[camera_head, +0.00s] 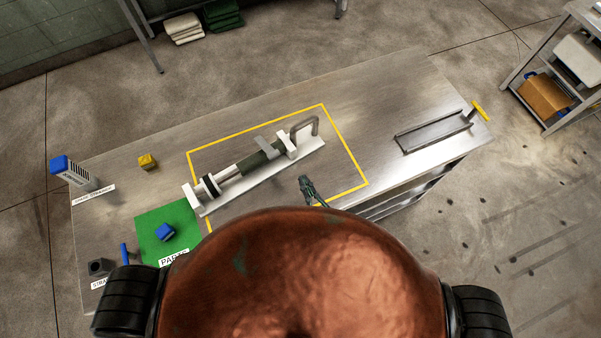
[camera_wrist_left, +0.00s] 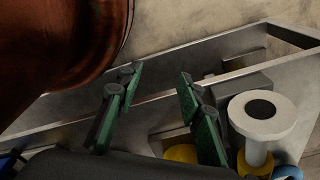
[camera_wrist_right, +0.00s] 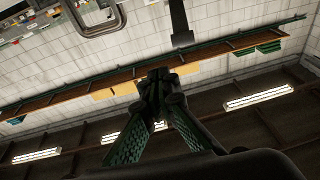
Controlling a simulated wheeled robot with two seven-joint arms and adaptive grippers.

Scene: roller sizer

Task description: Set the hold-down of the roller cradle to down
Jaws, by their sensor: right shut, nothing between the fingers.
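The roller cradle (camera_head: 250,178) lies slantwise on the metal table, a white base bearing a roller with dark and pale sections. A grey flat arm (camera_head: 266,147) lies across the dark section, and a bent grey handle (camera_head: 304,127) stands at the right end. I cannot tell for sure which part is the hold-down or its position. My right gripper (camera_head: 306,186) is shut and empty, apart from the cradle on its near side. In the right wrist view its fingertips (camera_wrist_right: 160,82) meet, with a grey loop (camera_wrist_right: 96,22) beyond. My left gripper (camera_wrist_left: 155,85) is open and empty, outside the head view.
A yellow outline (camera_head: 348,157) surrounds the cradle. A green mat (camera_head: 151,222) with a blue part (camera_head: 165,232) lies left. A yellow block (camera_head: 148,162) and a blue-topped box (camera_head: 77,174) stand farther left. A grey tray (camera_head: 433,134) lies right. Bare table separates tray and outline.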

